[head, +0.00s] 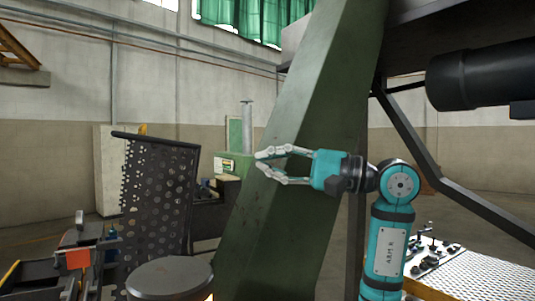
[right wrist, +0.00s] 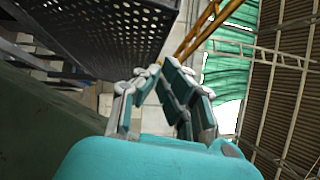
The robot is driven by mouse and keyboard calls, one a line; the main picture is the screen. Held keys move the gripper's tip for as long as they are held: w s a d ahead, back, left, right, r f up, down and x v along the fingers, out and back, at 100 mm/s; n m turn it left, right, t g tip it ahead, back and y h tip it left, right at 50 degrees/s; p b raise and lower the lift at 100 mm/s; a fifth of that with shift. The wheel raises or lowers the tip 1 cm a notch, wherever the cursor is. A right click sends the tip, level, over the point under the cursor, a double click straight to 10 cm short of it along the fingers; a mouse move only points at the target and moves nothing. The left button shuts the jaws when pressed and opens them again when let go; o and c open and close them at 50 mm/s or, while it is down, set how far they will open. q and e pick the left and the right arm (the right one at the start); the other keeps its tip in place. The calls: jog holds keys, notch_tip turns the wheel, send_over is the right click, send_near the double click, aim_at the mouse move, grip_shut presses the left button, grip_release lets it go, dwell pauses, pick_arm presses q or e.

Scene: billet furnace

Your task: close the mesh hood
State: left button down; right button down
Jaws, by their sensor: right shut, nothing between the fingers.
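The mesh hood (head: 157,195) is a dark perforated panel standing raised at the left in the head view. It also shows at the upper left of the right wrist view (right wrist: 105,30). My right gripper (head: 260,161) points left, in front of the green slanted column and to the right of the hood. Its fingertips are apart from the hood in the head view. In the right wrist view the fingers (right wrist: 151,72) come together beyond the teal palm, with nothing held. The hood's lower edge is partly hidden by a round dark cap. My left gripper is in neither view.
A thick green slanted column (head: 290,180) stands right behind my right gripper. The round dark cap (head: 170,279) sits low, near the hood's foot. A black cylinder (head: 480,75) hangs at the upper right. Open air lies between my fingertips and the hood.

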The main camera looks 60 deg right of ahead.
jog(key=w+a+r+p, duration=0.1)
jog(key=w+a+p, duration=0.4)
jog(key=w, duration=0.3)
jog(key=shift+a+r, duration=0.15)
jog(key=shift+r, duration=0.1)
jog(key=shift+w, duration=0.15)
